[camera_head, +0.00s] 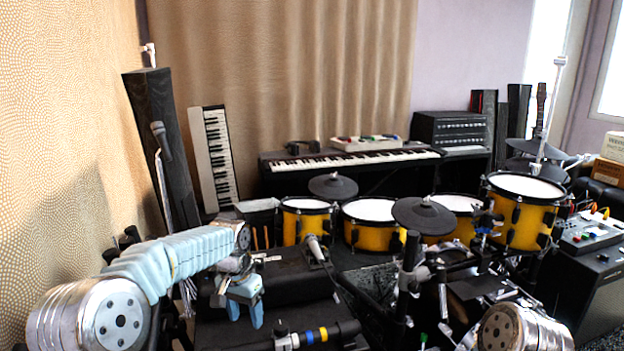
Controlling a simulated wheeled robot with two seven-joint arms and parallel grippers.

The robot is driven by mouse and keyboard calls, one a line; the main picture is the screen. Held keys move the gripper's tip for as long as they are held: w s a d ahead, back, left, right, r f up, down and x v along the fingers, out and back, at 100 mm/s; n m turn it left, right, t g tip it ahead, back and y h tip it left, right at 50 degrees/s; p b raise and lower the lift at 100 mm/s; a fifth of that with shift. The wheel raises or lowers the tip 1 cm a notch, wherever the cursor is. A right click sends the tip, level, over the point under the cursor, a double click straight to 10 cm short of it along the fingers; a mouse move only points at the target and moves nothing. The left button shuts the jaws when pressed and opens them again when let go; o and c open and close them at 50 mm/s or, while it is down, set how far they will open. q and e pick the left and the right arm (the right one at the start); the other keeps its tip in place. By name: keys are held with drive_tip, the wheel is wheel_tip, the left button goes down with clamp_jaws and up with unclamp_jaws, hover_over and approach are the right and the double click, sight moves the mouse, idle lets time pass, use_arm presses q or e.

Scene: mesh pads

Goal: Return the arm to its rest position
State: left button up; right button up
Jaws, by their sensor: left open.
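My left arm (165,262) comes in from the lower left and reaches toward the middle. Its gripper (245,317) points down with two blue fingers apart and nothing between them. It hangs over or in front of a black case-like surface (285,278); I cannot tell the gap.
Yellow drums with white mesh pads (525,186) stand behind, with black cymbal pads (424,214) among them. A microphone (316,246) is close right of my left gripper. A keyboard (350,159) stands at the back. A mixer (588,232) is at right.

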use_arm(q)
drive_tip(key=s+d+f+n+h, duration=0.15)
drive_tip(key=s+f, duration=0.25)
drive_tip(key=f, duration=0.6)
drive_tip(key=s+d+f+h, duration=0.15)
drive_tip(key=s+f, duration=0.35)
drive_tip(key=f, duration=0.6)
drive_tip(key=s+d+f+n, duration=0.1)
drive_tip(key=s+f, duration=0.4)
drive_tip(key=s, duration=0.5)
drive_tip(key=s+d+f+n, duration=0.1)
drive_tip(key=s+f+n, duration=0.2)
drive_tip(key=s, duration=0.7)
drive_tip(key=shift+s+f+n+t, duration=0.25)
drive_tip(key=shift+f+n+t, duration=0.1)
drive_tip(key=shift+f, duration=0.55)
